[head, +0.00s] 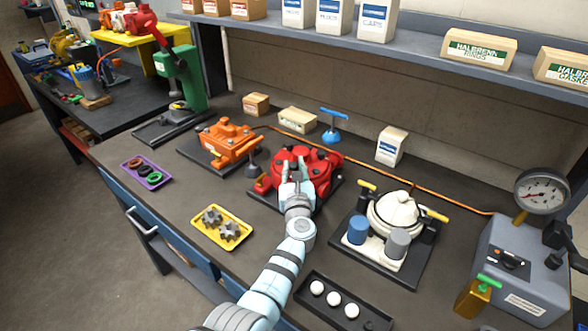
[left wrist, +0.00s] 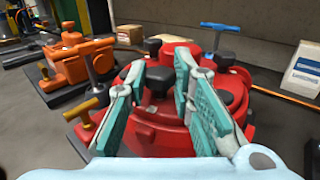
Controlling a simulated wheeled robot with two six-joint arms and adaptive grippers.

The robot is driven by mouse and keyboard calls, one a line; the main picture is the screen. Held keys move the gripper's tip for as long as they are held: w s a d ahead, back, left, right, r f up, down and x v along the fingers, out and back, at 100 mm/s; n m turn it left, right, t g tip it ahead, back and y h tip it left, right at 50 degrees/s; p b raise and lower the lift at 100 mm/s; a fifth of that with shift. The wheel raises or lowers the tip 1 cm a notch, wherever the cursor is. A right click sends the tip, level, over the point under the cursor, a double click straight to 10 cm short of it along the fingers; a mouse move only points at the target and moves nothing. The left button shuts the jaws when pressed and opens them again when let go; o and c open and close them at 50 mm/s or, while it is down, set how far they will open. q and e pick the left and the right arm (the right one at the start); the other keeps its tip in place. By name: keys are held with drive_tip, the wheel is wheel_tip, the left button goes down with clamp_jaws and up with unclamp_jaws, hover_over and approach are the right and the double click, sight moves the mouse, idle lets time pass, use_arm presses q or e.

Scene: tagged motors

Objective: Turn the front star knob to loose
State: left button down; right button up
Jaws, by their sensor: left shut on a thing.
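The red motor housing (head: 325,172) sits on a dark base plate in the middle of the bench; it fills the middle of the left wrist view (left wrist: 160,135). Several dark knobs stand on it. One dark knob (left wrist: 158,80) lies between the fingers of my left gripper (left wrist: 158,72), which is shut on it. Another dark knob (left wrist: 225,66) is to the right, clear of the fingers. In the head view my left gripper (head: 293,182) reaches over the housing's front and hides the held knob. The knob's turn position cannot be told. My right gripper is not in view.
An orange unit (head: 228,143) stands to the left, a cream unit (head: 398,215) to the right. A blue T-handle tool (head: 332,128) stands behind. A yellow tray (head: 240,238) with gears and a black tray (head: 316,303) lie in front. A grey gauge box (head: 510,275) is far right.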

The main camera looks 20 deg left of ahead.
sight(294, 167)
use_arm(q)
drive_tip(key=c, duration=1.4)
unclamp_jaws()
drive_tip(key=shift+f, duration=0.1)
drive_tip(key=shift+o, duration=0.2)
wheel_tip(294, 167, up, 10)
drive_tip(key=shift+r, duration=0.1)
